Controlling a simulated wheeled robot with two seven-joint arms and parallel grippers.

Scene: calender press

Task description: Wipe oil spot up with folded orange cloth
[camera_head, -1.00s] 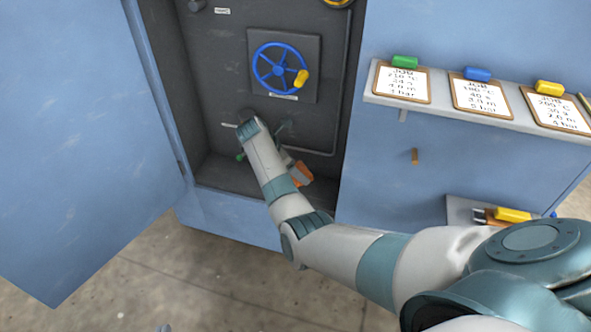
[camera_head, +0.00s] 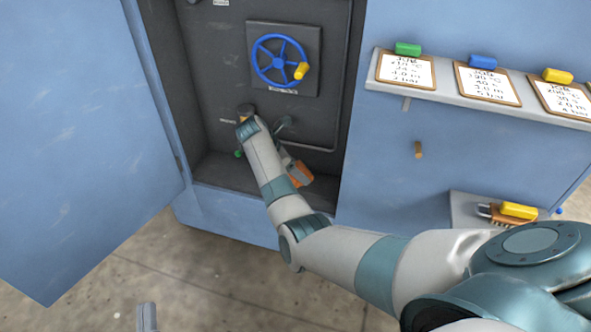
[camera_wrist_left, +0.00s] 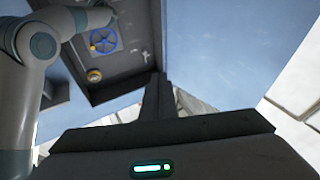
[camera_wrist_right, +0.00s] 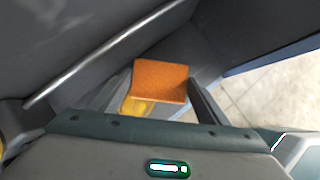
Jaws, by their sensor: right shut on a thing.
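The folded orange cloth (camera_wrist_right: 160,80) is between the two fingers of my right gripper (camera_wrist_right: 162,98), which is shut on it. In the head view the cloth (camera_head: 300,174) shows low in the open cabinet, partly behind my right arm. A glossy yellow-amber patch (camera_wrist_right: 138,106) shows right below the cloth in the right wrist view; I cannot tell whether it is the oil spot or whether the cloth touches it. My left gripper (camera_head: 147,317) is at the bottom edge of the head view, away from the cabinet. Its fingers (camera_wrist_left: 157,97) look shut and empty.
The cabinet's blue door (camera_head: 80,130) stands open at left. A blue handwheel (camera_head: 279,61) with a yellow knob is above my right arm. Job boards stand on a shelf (camera_head: 440,92) at right; a yellow-handled brush (camera_head: 517,211) lies on a lower shelf. A peg (camera_head: 418,150) sticks out between.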

